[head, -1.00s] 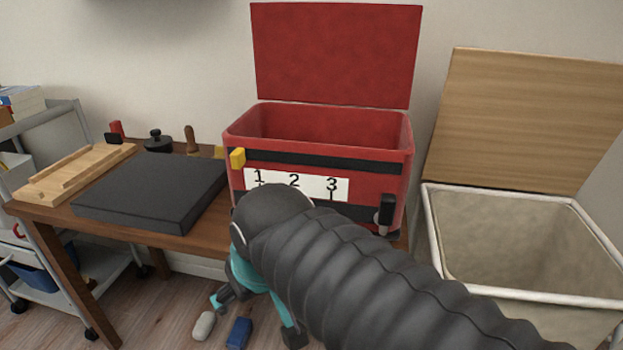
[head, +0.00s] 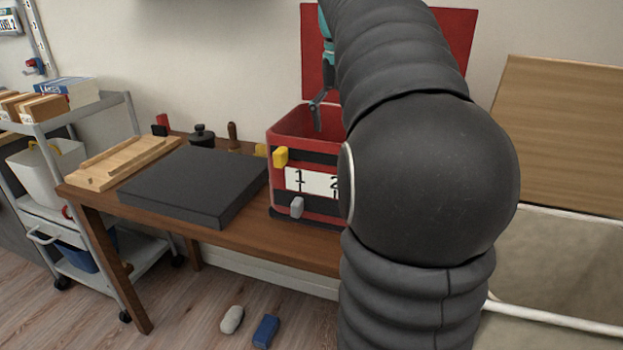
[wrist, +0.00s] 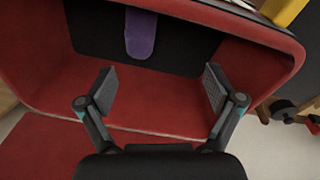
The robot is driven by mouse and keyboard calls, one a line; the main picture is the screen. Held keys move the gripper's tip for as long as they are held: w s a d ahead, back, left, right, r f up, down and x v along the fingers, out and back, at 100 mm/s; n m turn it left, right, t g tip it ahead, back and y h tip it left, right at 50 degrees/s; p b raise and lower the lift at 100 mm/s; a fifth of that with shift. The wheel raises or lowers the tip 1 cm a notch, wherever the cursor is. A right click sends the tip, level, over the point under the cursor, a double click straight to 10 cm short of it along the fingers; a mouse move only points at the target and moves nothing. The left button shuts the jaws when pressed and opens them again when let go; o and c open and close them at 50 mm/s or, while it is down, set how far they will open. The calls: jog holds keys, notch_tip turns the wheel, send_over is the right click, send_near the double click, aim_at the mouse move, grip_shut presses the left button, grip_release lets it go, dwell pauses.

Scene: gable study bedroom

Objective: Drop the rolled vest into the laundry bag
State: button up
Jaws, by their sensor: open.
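A purple elongated thing (wrist: 141,32), which looks like the rolled vest, lies on the dark floor of the open red box (head: 283,158). The red box also fills much of the wrist view (wrist: 170,98). My gripper (wrist: 160,72) is open and empty, with its fingers spread over the box's opening and apart from the purple thing. In the head view my gripper (head: 317,112) is partly hidden by my arm. A cream fabric-lined bin (head: 570,255), which may be the laundry bag, stands open at the right, partly hidden by my arm.
The red box's raised lid (head: 456,38) stands behind it. A dark flat slab (head: 185,185) and a wooden tray (head: 120,165) lie on the brown table (head: 250,232). A grey trolley (head: 105,120) stands left. A white object (head: 232,319) and a blue one (head: 265,331) lie on the floor.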

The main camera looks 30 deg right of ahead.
jog(key=w+d+f+m+g+y, duration=0.2)
jog(key=d+f, duration=0.1)
jog(key=d, duration=0.6)
jog(key=f, duration=0.2)
jog(key=a+f, duration=0.1)
jog(key=f, duration=0.2)
jog(key=s+f, duration=0.1)
jog(key=f, duration=0.1)
jog(key=shift+s+a+f+b, duration=0.1)
jog(key=shift+a+f+b, duration=0.15)
jog(key=shift+f+b, duration=0.15)
jog(key=f, duration=0.1)
jog(key=a+f, duration=0.1)
jog(key=s+f, duration=0.1)
jog(key=f, duration=0.1)
jog(key=shift+a+b, duration=0.2)
jog(key=shift+b, duration=0.15)
jog(key=shift+s+f, duration=0.1)
jog(key=shift+f, duration=0.5)
jog(key=shift+c, duration=0.3)
jog(key=c, duration=1.3)
notch_tip(320, 180, up, 10)
jog(key=shift+r+p, duration=0.1)
jog(key=shift+p, duration=0.6)
jog(key=shift+c, duration=0.2)
